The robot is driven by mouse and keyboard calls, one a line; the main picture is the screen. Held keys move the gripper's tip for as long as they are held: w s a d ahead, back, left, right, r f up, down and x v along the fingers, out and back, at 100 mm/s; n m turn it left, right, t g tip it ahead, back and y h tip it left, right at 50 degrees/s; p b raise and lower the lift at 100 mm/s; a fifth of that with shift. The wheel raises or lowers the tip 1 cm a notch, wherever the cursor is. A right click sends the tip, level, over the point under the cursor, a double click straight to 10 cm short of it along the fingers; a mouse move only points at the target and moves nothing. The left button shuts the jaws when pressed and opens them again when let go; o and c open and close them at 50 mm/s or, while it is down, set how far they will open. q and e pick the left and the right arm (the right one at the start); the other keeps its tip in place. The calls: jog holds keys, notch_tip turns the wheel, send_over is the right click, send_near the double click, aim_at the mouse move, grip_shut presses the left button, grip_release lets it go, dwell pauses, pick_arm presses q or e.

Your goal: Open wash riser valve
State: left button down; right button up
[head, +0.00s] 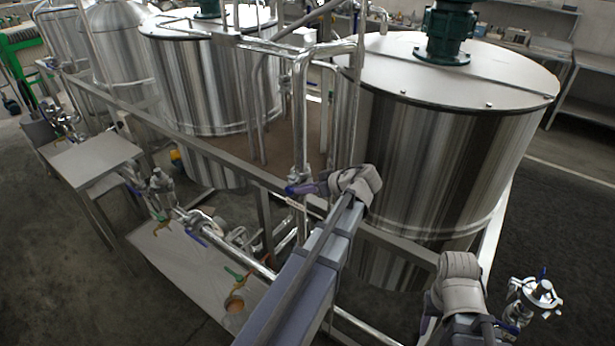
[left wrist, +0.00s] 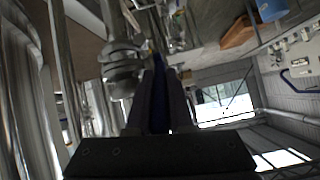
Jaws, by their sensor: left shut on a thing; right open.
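The wash riser valve sits on the vertical steel riser pipe (head: 300,120) between the two nearest tanks. Its blue handle (head: 293,189) sticks out to the left in the head view. My left gripper (head: 305,187) is shut on this handle beside the riser. In the left wrist view, the dark fingers (left wrist: 160,100) close on the blue handle (left wrist: 158,66), next to the steel valve body (left wrist: 122,62). The fingers hide part of the handle. My right arm's wrist shows at the lower right of the head view, but its gripper jaws do not show.
A large steel tank (head: 430,150) stands close to the right of the riser, another tank (head: 205,80) behind left. A frame rail (head: 130,100) runs past the tanks. Lower pipework (head: 200,225) has blue, green and red valve handles. A steel fitting (head: 535,297) stands at lower right.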

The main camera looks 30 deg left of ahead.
pick_arm(q)
jog(key=a+r+h+p, duration=0.1)
jog(key=p, duration=0.1)
jog(key=a+r+h+p, duration=0.1)
jog(key=h+p, duration=0.1)
jog(key=p, duration=0.1)
jog(key=r+h+p, duration=0.1)
jog(key=h+p, duration=0.1)
jog(key=p, duration=0.1)
jog(key=shift+w+a, duration=0.15)
jog(key=shift+a, duration=0.25)
jog(key=shift+a+g+h+p, duration=0.3)
jog(key=shift+a+h+p, duration=0.2)
jog(key=shift+h+p, duration=0.5)
jog(key=shift+a+h, duration=0.3)
jog(key=shift+h, duration=0.5)
jog(key=shift+p, duration=0.3)
jog(key=c, duration=0.8)
grip_release()
jog(key=shift+a, duration=0.1)
